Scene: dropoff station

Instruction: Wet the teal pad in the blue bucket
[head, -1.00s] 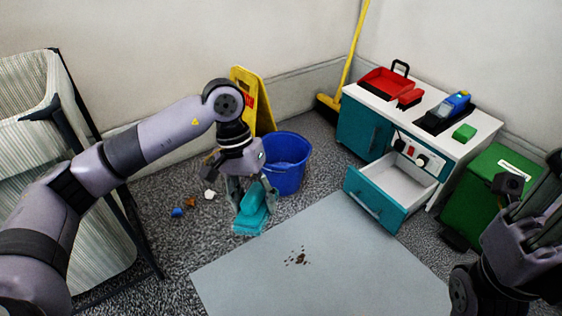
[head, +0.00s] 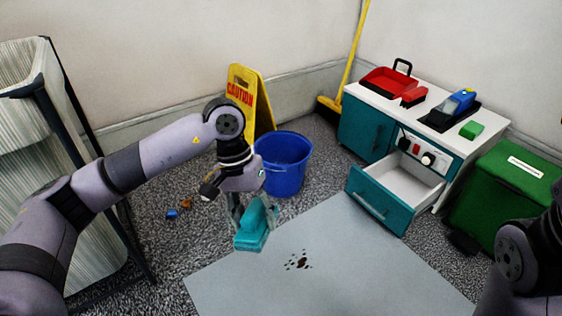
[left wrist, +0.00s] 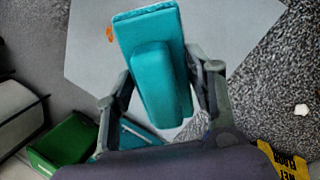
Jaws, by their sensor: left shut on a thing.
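The teal pad (head: 251,240), a flat block with a raised teal grip, is held in my left gripper (head: 254,213). The left gripper is shut on its grip, and the pad hangs in front of the bucket, near the grey mat's edge. In the left wrist view the pad (left wrist: 147,22) sits between the two fingers (left wrist: 163,98). The blue bucket (head: 284,172) stands upright on the floor just behind and right of the left gripper. Its inside is dark blue and I cannot tell the water level. My right arm shows at the right edge, but its gripper is out of view.
A yellow caution sign (head: 250,100) stands behind the bucket. A teal cabinet with an open drawer (head: 382,199) is at right, beside a green bin (head: 502,195). Dark spots (head: 299,261) lie on the grey mat (head: 345,240). Small litter (head: 172,213) lies at left, beside a hamper (head: 100,200).

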